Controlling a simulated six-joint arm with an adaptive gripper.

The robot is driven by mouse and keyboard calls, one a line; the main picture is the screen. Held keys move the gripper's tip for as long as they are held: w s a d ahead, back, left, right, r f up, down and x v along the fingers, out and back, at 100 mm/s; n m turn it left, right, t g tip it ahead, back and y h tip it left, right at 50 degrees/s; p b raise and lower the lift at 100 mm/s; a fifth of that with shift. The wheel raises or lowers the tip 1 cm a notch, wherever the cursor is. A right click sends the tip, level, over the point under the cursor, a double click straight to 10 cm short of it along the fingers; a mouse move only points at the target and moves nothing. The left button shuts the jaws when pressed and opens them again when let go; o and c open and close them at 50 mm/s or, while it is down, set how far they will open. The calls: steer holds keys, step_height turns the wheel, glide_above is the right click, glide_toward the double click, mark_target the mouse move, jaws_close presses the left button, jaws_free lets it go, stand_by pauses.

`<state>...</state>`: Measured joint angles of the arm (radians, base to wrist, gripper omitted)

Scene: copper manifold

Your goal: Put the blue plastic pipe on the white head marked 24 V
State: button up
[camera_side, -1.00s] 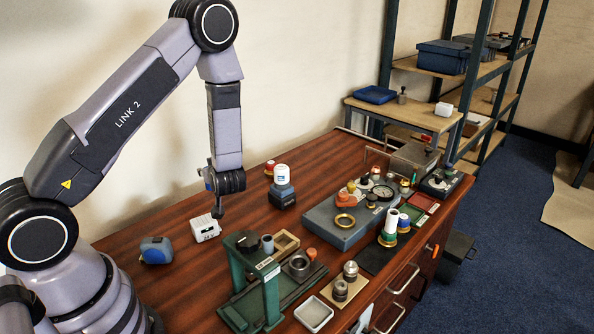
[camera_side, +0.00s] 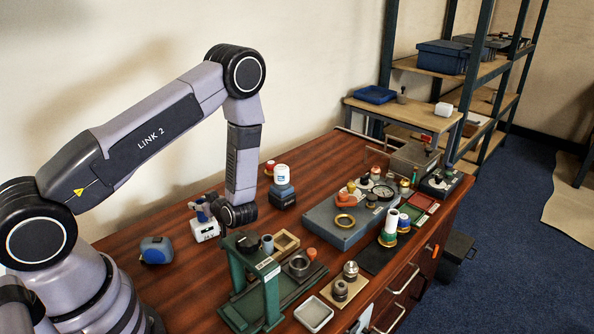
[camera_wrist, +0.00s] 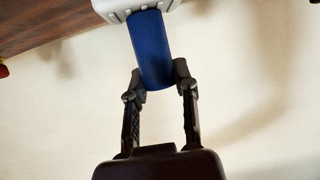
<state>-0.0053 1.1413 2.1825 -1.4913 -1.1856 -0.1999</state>
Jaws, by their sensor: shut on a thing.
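The blue plastic pipe (camera_wrist: 152,48) is between the two fingertips of my gripper (camera_wrist: 160,78), which is shut on it near its near end. In the wrist view its other end meets or overlaps a white slotted body (camera_wrist: 112,7), the white head, cut off by the top edge. In the side view the white head (camera_side: 206,232) stands on the bench, with dark marks too small to read. My gripper (camera_side: 211,207) is just above it, with a bit of the blue pipe (camera_side: 202,213) showing. I cannot tell whether the pipe is seated or only touching.
A blue-grey block (camera_side: 156,250) lies left of the head. A dark block with a white-capped jar (camera_side: 282,175) stands behind right. A green press frame (camera_side: 262,285) is close in front right. The wall is behind; bare wood lies around the head.

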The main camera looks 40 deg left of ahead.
steer(key=shift+f, duration=0.1)
steer(key=o, duration=0.9)
